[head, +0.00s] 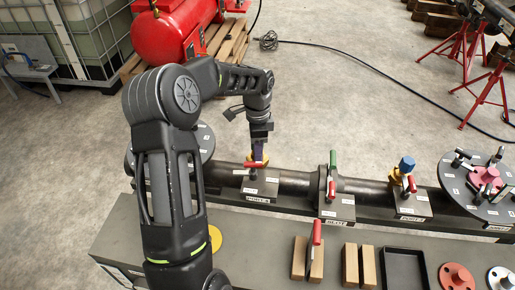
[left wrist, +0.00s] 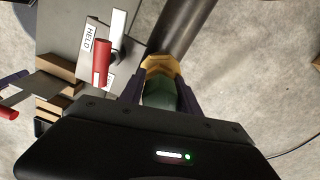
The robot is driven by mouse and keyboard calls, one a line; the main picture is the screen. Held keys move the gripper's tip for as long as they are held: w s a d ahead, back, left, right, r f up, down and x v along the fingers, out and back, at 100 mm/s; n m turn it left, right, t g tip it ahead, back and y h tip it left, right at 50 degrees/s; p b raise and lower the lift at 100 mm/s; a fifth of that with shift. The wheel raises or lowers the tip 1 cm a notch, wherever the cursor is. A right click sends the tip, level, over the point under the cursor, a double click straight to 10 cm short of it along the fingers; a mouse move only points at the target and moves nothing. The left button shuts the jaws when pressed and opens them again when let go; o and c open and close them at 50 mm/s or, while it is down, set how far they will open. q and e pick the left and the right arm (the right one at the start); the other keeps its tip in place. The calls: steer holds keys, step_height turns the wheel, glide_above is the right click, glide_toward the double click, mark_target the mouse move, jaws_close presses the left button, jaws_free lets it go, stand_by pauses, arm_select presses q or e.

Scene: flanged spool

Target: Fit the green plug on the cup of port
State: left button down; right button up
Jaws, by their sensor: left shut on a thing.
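My left gripper (head: 259,149) is shut on the green plug (left wrist: 160,96), which shows between its two dark fingers in the left wrist view. The plug is right at the yellow hexagonal cup (left wrist: 160,65) of the left port; I cannot tell how far it sits in or on the cup. A red lever (head: 251,165) stands beside the cup on the port block, and shows as a red handle (left wrist: 102,62) in the left wrist view. My right gripper is not in view.
A round plate (head: 457,184) stands at the right. The front bench holds wooden blocks (head: 359,266) and a black tray (head: 404,250).

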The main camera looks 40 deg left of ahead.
arm_select(q)
steer(key=shift+r, duration=0.3)
steer(key=shift+f, duration=0.1)
steer(key=shift+f+b, duration=0.45)
steer(key=shift+f, duration=0.15)
steer(key=shift+f, duration=0.15)
